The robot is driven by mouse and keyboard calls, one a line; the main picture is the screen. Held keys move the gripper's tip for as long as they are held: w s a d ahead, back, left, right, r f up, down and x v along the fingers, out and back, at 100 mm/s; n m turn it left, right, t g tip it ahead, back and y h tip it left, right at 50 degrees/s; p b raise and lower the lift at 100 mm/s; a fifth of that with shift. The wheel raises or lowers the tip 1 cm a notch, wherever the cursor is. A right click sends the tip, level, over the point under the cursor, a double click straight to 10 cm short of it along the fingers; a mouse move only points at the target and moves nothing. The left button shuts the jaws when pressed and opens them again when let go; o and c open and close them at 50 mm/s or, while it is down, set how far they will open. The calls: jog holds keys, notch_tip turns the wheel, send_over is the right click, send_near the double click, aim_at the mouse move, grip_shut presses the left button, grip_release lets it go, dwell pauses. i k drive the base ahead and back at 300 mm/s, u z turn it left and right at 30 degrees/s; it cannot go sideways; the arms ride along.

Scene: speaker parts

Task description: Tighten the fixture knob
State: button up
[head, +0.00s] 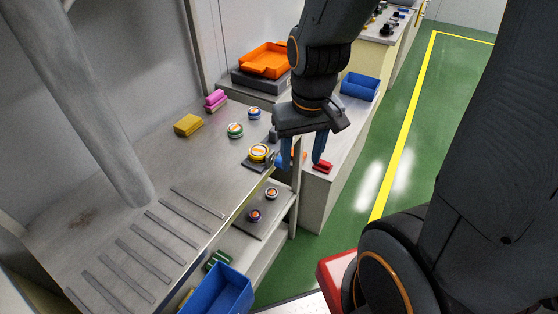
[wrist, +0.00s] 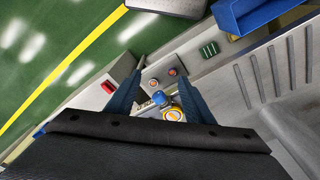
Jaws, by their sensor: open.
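The blue fixture knob (wrist: 159,98) shows in the wrist view between my two fingers, beside a yellow-rimmed speaker part (wrist: 172,113). In the head view this speaker part (head: 258,152) sits on a dark fixture base at the bench edge. The knob there is hard to tell from my blue finger next to it. My gripper (head: 302,162) is open and points down just right of the fixture. In the wrist view the fingers of my gripper (wrist: 161,72) stand apart on either side of the knob, and I see no contact with it.
Round parts with green (head: 235,130) and blue rims, a yellow block (head: 188,125) and a pink block (head: 215,99) stand on the bench. A lower shelf holds two small round parts. A blue bin (head: 217,291), an orange tray (head: 264,60) and a red piece (head: 322,167) are nearby.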

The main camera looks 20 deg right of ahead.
aim_at(277, 160)
jog(key=u, duration=0.5)
jog(key=k, duration=0.8)
jog(key=z, duration=1.35)
